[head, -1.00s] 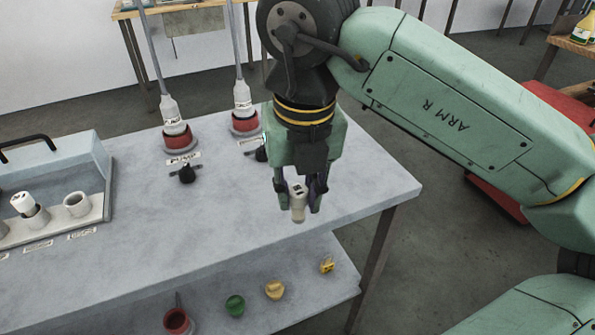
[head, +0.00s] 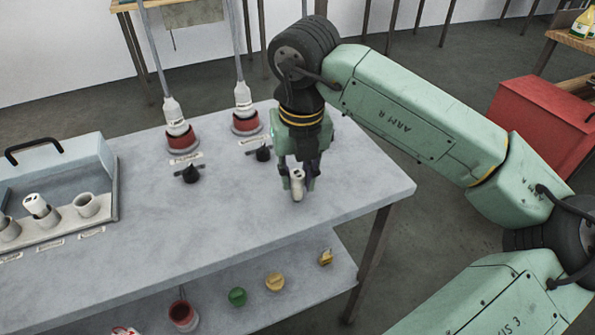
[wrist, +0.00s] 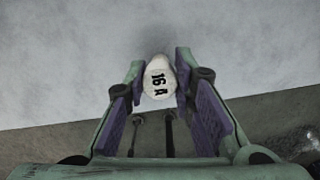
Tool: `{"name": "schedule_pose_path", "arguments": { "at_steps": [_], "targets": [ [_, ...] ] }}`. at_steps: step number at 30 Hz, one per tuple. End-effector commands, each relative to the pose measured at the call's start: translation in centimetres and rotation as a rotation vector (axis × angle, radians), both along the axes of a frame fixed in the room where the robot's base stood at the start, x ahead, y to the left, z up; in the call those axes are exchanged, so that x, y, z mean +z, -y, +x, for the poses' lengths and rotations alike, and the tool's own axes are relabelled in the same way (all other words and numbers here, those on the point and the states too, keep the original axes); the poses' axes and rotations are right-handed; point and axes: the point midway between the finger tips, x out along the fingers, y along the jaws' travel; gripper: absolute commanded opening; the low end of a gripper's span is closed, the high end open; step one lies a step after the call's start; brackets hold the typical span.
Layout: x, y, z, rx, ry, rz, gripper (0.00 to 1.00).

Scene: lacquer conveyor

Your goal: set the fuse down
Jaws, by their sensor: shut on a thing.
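My gripper (head: 297,184) is shut on a small white fuse (head: 297,186), held upright over the right part of the grey bench top (head: 230,220). In the wrist view the fuse (wrist: 158,78) sits between the purple finger pads (wrist: 160,85), and its top reads "16 A". The fuse's lower end is at or very near the bench surface; I cannot tell whether it touches.
A fuse holder block (head: 60,222) with sockets and one white fuse (head: 36,205) is at the left. Padlocks (head: 326,257) and coloured caps lie on the lower shelf. Bench around the fuse is clear.

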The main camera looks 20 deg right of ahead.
Motion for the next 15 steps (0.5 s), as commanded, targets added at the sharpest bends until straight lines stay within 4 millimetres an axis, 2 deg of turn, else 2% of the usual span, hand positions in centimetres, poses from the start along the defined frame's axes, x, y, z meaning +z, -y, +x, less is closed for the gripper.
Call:
{"name": "schedule_pose_path", "arguments": {
  "at_steps": [5, 6, 15],
  "targets": [
    [-0.45, 0.01, -0.01, -0.001, 0.000, 0.000, 0.00],
    [-0.34, 0.01, -0.01, -0.001, 0.000, 0.000, 0.25],
    [-0.28, 0.00, -0.02, -0.001, -0.001, 0.000, 0.43]
  ]
}}
